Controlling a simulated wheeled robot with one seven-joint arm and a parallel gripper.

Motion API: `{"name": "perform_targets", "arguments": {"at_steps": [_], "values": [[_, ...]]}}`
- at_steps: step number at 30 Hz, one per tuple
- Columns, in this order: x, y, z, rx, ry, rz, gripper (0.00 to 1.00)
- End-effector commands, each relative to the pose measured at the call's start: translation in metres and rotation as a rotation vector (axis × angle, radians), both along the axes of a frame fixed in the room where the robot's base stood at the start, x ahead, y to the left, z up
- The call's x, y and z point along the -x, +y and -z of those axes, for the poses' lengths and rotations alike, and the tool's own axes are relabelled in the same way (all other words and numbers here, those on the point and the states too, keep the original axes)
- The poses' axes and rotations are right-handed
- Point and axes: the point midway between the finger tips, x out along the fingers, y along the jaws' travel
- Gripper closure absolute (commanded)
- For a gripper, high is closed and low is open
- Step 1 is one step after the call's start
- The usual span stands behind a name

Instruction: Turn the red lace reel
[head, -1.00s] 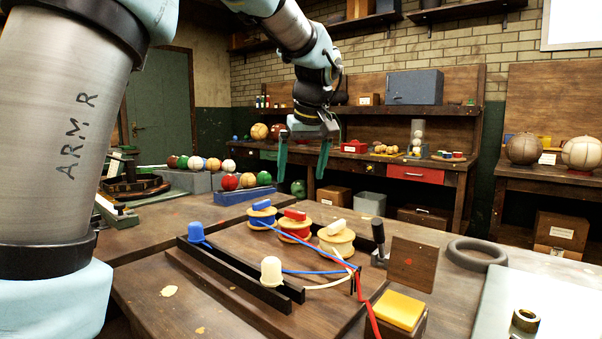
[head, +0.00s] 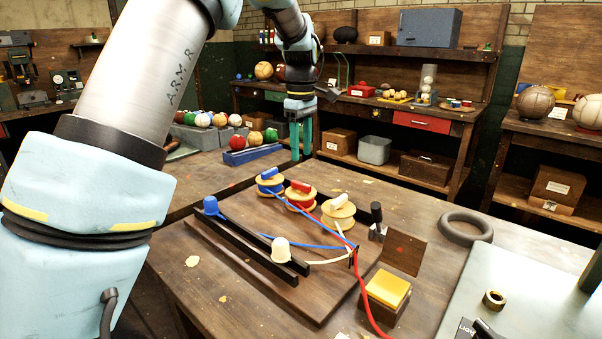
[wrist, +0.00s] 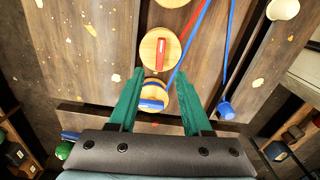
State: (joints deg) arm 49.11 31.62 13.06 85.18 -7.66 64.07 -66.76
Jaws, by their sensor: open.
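The red lace reel (head: 293,203) is a pale wooden spool with a red grip bar (head: 300,186) on top. It stands on the wooden board between the blue reel (head: 268,191) and the white reel (head: 341,221). My gripper (head: 301,157) is open and empty, its green fingers pointing down above and behind the reels. In the wrist view the red reel (wrist: 149,48) lies just past the fingertips, with its bar along the picture's vertical. The blue reel (wrist: 154,106) shows between the fingers of my gripper (wrist: 159,73). A red lace (head: 356,288) runs towards the table's front.
A grey ring (head: 466,227) lies farther right.

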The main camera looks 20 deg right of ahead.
Motion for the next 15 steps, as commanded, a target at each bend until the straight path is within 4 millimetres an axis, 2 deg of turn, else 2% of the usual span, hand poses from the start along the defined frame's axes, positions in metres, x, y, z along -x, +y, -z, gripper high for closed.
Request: {"name": "perform_targets", "arguments": {"at_steps": [9, 15], "values": [[0.001, 0.001, 0.059, -0.004, 0.003, 0.000, 0.51], [0.000, 0.001, 0.082, -0.003, 0.002, 0.001, 0.51]]}}
